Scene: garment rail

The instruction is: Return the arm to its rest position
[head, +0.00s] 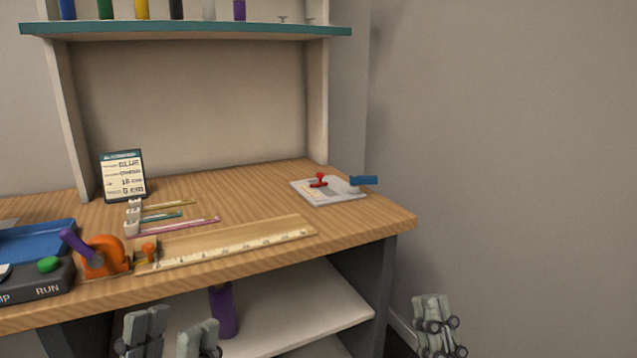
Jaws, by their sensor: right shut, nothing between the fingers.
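My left gripper (171,334) is at the bottom left of the head view, below the front edge of the bench. Its two fingers stand clearly apart with nothing between them. My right gripper (437,325) is at the bottom right, to the right of the bench's dark side panel. Its fingers are together and empty. Both grippers point upward in the picture and only their finger ends show; the arms behind them are out of view.
A wooden bench (250,200) holds a ruler board (235,246), an orange device (104,256), a sign card (123,176), a RUN box (40,285) and a white plate (322,195). A purple bottle (224,312) stands on the lower shelf (300,310). Free room lies right of the bench.

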